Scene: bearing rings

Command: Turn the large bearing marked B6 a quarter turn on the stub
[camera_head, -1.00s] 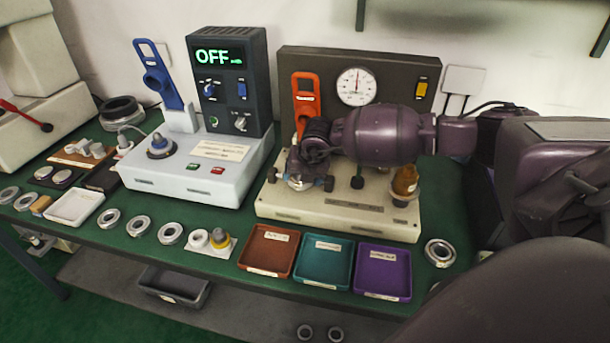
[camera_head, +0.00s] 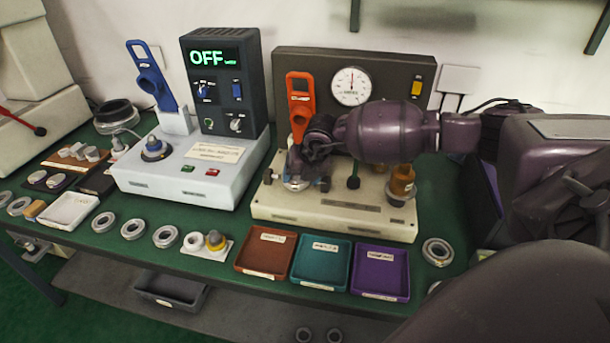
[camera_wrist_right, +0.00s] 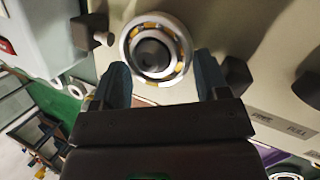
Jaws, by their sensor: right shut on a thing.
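The large bearing (camera_wrist_right: 157,47) is a metal ring with yellow-and-silver rolling parts around a dark centre. It sits on the stub at the front of the cream tester (camera_head: 335,208). It also shows in the head view (camera_head: 296,184), partly covered by my gripper. No B6 mark can be read. My right gripper (camera_wrist_right: 162,76) is shut on the bearing, with a dark blue-grey finger on each side of its lower rim. In the head view my right gripper (camera_head: 301,172) comes in from the right. My left gripper is in neither view.
A dark knob (camera_wrist_right: 235,72) stands close to the right finger. An orange handled tool (camera_head: 299,100) stands behind my gripper, near the dial gauge (camera_head: 351,86). Brown, teal and purple trays (camera_head: 381,271) lie in front. The white heater (camera_head: 187,166) stands left, its display reading OFF.

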